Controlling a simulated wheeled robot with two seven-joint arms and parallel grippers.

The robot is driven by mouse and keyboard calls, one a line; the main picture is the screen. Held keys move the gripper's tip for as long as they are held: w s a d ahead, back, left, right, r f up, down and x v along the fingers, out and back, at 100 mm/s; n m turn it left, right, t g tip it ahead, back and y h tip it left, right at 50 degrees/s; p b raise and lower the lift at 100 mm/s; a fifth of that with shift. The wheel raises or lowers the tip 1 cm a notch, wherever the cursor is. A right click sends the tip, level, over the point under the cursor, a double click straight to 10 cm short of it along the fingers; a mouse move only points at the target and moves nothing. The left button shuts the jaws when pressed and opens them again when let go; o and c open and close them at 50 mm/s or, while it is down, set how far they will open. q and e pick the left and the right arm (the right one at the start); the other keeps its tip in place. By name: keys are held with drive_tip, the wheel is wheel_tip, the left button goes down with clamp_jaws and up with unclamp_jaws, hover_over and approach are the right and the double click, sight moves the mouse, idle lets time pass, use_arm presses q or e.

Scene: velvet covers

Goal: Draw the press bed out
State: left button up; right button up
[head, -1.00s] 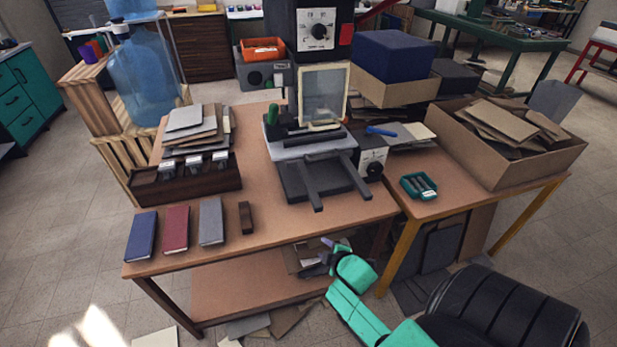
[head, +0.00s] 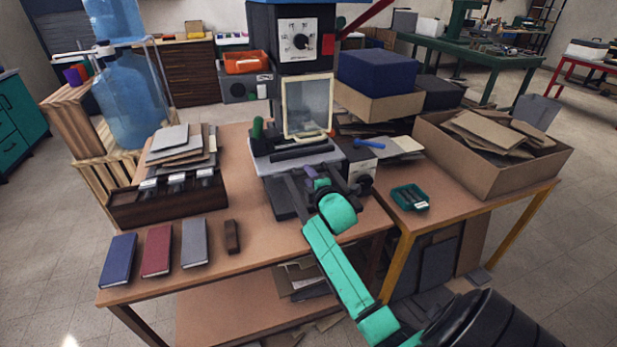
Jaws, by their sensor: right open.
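The press (head: 300,40) stands at the back of the brown table, with a white dial plate on its front. Its bed (head: 268,165) is a light grey plate with a dark bar (head: 298,150) across it, over a dark base with rails (head: 281,203). A framed glass panel (head: 307,106) stands upright behind the bar. My right gripper (head: 322,181) is open in front of the bed, over the rails, and hides part of them. I cannot tell whether it touches the bed. My left gripper is not in view.
Blue, red and grey books (head: 156,250) lie at the table's front left, beside a small brown block (head: 232,237). A dark wooden rack (head: 165,202) stands behind them. A teal tray (head: 410,197) and a cardboard box (head: 490,165) are on the right table.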

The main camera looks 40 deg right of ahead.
drive_tip(key=shift+w+d+f, duration=0.1)
drive_tip(key=shift+w+d, duration=0.05)
drive_tip(key=shift+w, duration=0.2)
clamp_jaws()
idle(1.2)
